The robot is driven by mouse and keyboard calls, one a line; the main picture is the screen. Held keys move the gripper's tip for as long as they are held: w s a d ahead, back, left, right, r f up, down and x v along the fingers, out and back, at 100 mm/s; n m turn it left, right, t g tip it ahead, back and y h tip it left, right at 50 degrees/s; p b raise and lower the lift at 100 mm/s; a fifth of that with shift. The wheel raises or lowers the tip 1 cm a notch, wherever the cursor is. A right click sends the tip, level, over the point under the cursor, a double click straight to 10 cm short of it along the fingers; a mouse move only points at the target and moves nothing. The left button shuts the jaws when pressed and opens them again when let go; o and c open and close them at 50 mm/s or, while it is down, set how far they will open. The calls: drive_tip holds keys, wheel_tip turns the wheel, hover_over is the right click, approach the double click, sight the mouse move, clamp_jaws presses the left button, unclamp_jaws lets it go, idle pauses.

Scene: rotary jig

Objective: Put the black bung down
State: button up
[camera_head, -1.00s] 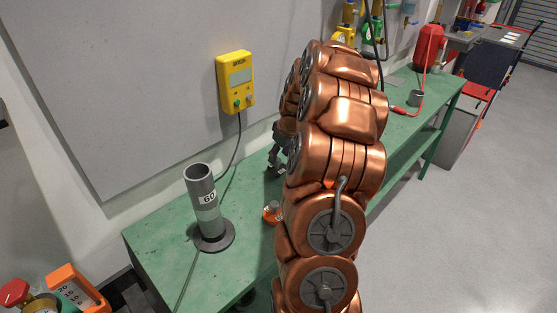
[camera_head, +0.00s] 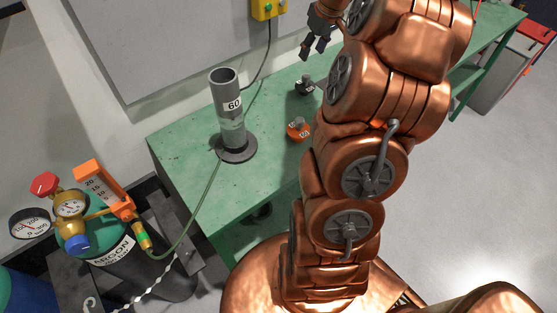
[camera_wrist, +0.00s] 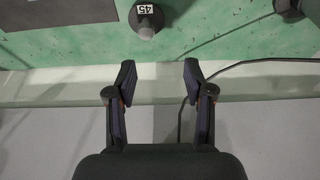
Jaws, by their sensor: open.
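The black bung (camera_head: 304,87) stands on the green table, behind the orange bung, and has a grey knob on top. In the wrist view, a dark bung (camera_wrist: 146,20) with a label reading 45 shows at the top edge, partly cut off. My gripper (camera_head: 314,47) is open and empty, up near the wall panel and apart from the black bung. In the wrist view, the open fingers (camera_wrist: 158,82) have nothing between them.
The orange bung (camera_head: 298,130) sits nearer on the table (camera_head: 185,150). A grey tube labelled 60 (camera_head: 229,110) stands upright on a round base to the left. A hose crosses the table's left end from the argon bottle (camera_head: 115,255).

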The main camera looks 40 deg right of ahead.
drive_tip(key=s+a+r+n+g, duration=0.1)
drive_tip(key=s+a, duration=0.3)
drive_tip(key=a, duration=0.9)
drive_tip(key=s+a+g, duration=0.2)
drive_tip(key=s+a, duration=0.1)
drive_tip(key=a, duration=0.9)
drive_tip(key=s+a+f+g, duration=0.1)
drive_tip(key=s+a, duration=0.4)
drive_tip(key=s, duration=0.5)
drive_tip(key=s+a+f+g, duration=0.1)
drive_tip(key=s+a+f, duration=0.2)
drive_tip(key=s, duration=0.6)
drive_tip(key=shift+s+a+m, duration=0.4)
drive_tip(key=shift+a, duration=0.75)
drive_tip(key=shift+f, duration=0.1)
